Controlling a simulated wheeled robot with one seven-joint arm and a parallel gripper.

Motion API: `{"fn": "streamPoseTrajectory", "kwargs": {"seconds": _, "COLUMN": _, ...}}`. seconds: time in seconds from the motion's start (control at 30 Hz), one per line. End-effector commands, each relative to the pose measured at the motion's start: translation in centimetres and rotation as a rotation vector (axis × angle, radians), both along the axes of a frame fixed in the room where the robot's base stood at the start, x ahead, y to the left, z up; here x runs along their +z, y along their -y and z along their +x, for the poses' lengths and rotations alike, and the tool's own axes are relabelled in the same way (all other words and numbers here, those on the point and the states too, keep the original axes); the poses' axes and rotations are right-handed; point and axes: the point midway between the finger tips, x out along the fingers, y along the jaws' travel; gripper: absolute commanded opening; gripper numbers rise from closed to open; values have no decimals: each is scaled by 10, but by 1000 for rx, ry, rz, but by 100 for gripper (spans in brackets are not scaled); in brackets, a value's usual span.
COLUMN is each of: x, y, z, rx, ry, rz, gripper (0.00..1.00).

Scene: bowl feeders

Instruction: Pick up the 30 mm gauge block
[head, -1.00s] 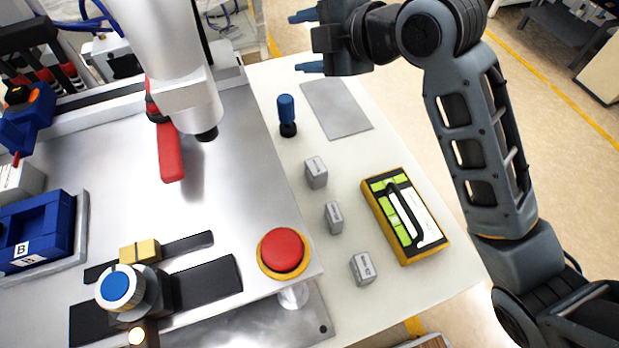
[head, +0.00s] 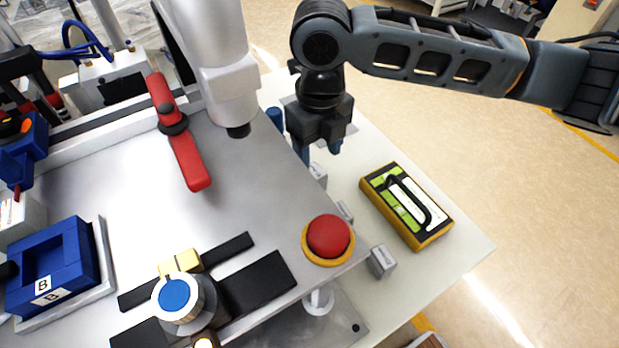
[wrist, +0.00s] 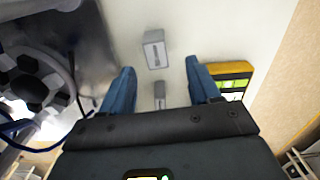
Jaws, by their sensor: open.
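Several grey gauge blocks stand in a row on the pale table; their markings are too small to read, so I cannot tell which is the 30 mm one. In the head view the far block (head: 318,175) is just below my gripper (head: 320,152), partly hidden by it. The middle block (head: 345,211) is partly hidden behind the red button, and the near block (head: 382,261) is in full view. In the wrist view my gripper (wrist: 160,67) is open and empty, pointing down. One block (wrist: 154,48) lies past the fingertips and another (wrist: 159,95) shows between the fingers.
A yellow-edged case (head: 408,207) with a black handle lies right of the blocks. A red button (head: 328,236) stands at the metal plate's corner, left of them.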

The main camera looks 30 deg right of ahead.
Motion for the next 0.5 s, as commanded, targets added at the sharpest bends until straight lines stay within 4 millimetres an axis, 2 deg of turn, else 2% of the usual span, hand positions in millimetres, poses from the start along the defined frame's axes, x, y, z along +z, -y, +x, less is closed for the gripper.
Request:
{"fn": "streamPoseTrajectory", "kwargs": {"seconds": 0.27, "x": -23, "y": -2, "z": 0, "rx": -2, "ry": 0, "rz": 3, "gripper": 62}}
{"fn": "streamPoseTrajectory", "kwargs": {"seconds": 0.5, "x": -57, "y": -5, "z": 1, "rx": -4, "ry": 1, "rz": 4, "gripper": 62}}
